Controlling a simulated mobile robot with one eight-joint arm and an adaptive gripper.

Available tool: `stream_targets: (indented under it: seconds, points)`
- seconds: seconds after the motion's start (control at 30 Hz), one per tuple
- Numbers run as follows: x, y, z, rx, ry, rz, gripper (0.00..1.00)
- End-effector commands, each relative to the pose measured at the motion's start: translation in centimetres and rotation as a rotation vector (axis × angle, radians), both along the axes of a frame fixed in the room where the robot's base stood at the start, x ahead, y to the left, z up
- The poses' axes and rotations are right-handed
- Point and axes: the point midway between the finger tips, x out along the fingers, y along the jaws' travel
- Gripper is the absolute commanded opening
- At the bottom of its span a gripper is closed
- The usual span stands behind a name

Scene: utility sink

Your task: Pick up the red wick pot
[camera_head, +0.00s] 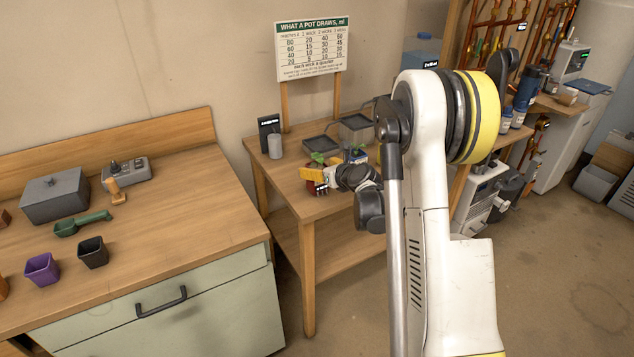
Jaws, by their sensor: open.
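The red wick pot (312,187) stands on the small wooden table at the back, with a green seedling (318,158) showing above it. My gripper (314,178) is at the pot, reaching in from the right, and its yellow part covers much of the pot's upper side. The jaws are open. The fingers are small here and partly hidden, so I cannot tell whether they touch the pot. A blue pot (358,156) with another seedling stands just behind my gripper, partly hidden by it.
Dark trays (305,143), a grey cylinder (275,146) and a black display (268,128) stand on the same table. A sign (311,48) rises behind. The left counter (165,220) holds a purple pot (42,269), a black pot (93,252) and a grey box (54,194).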

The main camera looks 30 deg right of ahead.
Motion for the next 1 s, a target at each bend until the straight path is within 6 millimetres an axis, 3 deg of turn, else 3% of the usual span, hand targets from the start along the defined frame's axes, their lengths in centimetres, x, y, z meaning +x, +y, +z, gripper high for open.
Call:
stream_targets:
  seconds: [0.1,0.3,0.5,0.8,1.0]
  points:
    - [1.1,0.0,-0.6,-0.001,0.0,0.0,0.79]
    - [1.1,0.0,-0.4,-0.001,0.0,-0.001,0.77]
    - [1.1,0.0,-0.4,-0.001,0.0,-0.001,0.16]
    - [1.1,0.0,0.0,-0.001,0.0,-0.001,0.14]
    - [1.1,0.0,3.6,-0.001,0.0,-0.001,0.14]
